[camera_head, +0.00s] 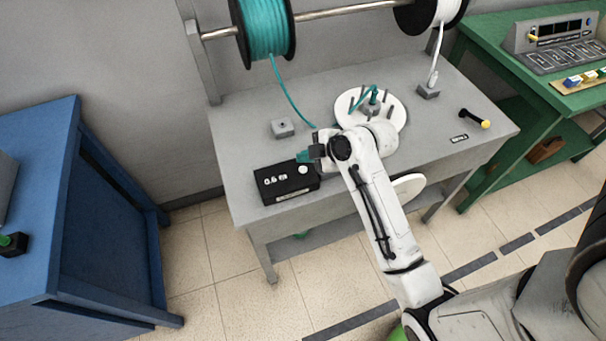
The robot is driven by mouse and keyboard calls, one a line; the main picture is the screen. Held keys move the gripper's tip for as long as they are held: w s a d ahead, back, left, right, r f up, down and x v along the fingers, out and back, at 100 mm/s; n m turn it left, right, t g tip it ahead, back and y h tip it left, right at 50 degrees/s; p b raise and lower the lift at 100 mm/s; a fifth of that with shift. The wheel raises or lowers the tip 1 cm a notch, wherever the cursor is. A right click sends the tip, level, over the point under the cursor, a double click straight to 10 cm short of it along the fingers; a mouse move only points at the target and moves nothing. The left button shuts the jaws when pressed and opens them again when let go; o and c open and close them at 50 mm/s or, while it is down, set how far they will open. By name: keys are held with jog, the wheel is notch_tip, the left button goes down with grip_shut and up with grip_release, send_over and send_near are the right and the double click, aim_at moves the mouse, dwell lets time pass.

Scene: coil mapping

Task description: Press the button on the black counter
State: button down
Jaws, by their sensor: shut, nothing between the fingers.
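The black counter (270,193) is a box at the front left of the grey bench, with a white reading of 0.6 m on it. A round white button (303,170) shows on its top near the right end. My gripper (303,157) is shut and empty, just behind the button in the picture. Its tip looks teal. I cannot tell whether it touches the counter or hovers above it. The white arm comes in from the lower right and hides part of the bench.
The grey bench (245,120) carries a small grey block (282,127), a white pegged disc (390,97) with teal cable, and a yellow-tipped black tool (475,118). A teal spool (264,28) hangs above. A blue cabinet (75,200) stands left, a green table (490,40) right.

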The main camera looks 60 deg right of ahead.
aim_at(306, 171)
jog(key=shift+f+b, duration=0.35)
jog(key=shift+f, duration=0.6)
dwell(1.3)
jog(key=shift+f, duration=0.4)
jog(key=shift+f+b, duration=0.4)
jog(key=shift+b, duration=0.05)
dwell(0.5)
dwell(0.3)
jog(key=shift+r+p, duration=0.8)
jog(key=shift+r, duration=0.05)
notch_tip(306, 171, up, 5)
jog(key=p, duration=0.4)
jog(key=shift+p, duration=0.3)
